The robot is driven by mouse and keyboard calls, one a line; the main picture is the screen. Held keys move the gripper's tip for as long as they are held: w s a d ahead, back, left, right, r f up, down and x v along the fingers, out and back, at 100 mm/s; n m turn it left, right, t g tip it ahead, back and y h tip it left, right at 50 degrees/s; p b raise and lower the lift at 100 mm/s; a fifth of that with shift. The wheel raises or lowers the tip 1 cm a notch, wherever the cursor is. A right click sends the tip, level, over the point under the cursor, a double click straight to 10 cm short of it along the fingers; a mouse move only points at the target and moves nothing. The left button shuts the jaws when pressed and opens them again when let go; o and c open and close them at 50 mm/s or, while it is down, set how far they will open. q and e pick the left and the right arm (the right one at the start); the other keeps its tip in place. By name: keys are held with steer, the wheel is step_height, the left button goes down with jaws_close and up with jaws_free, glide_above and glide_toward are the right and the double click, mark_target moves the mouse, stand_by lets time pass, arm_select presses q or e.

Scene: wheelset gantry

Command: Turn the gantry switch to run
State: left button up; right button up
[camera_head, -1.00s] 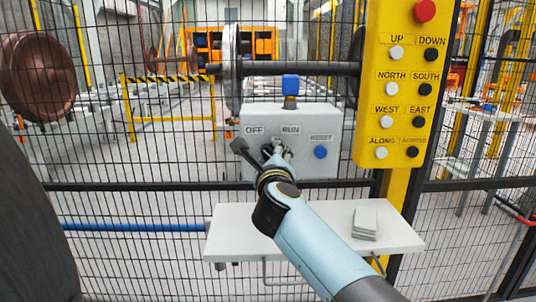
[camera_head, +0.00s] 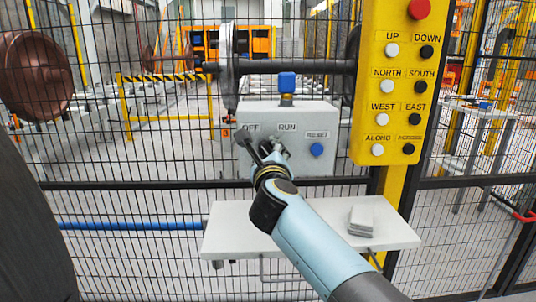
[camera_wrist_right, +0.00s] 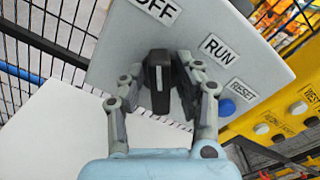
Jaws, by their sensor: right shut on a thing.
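The black switch handle (camera_wrist_right: 160,80) shows in the right wrist view between my right gripper's fingers. My left gripper is not in view.
A blue reset button (camera_head: 317,150) is right of the switch. A yellow button panel (camera_head: 393,100) with a red knob (camera_head: 419,9) hangs at right. The white shelf (camera_head: 235,225) bears a small grey stack (camera_head: 361,216). Wire fencing spans the scene.

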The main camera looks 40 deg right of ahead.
steer(key=m, duration=0.3)
steer(key=shift+d+m+b, duration=0.1)
steer(key=shift+m+b, duration=0.2)
steer(key=shift+b, duration=0.05)
steer(key=m+b, duration=0.1)
steer(key=m, duration=0.3)
steer(key=shift+s+d+m+b, duration=0.1)
steer(key=shift+m+b, duration=0.2)
steer(key=m+b, duration=0.2)
steer(key=m, duration=0.3)
steer(key=shift+d+f+b, duration=0.1)
steer(key=shift+b, duration=0.25)
steer(key=shift+s+m+b, duration=0.1)
steer(key=shift+m+b, duration=0.6)
steer(key=shift+m, duration=0.6)
steer(key=o, duration=0.9)
steer(key=shift+c, duration=0.2)
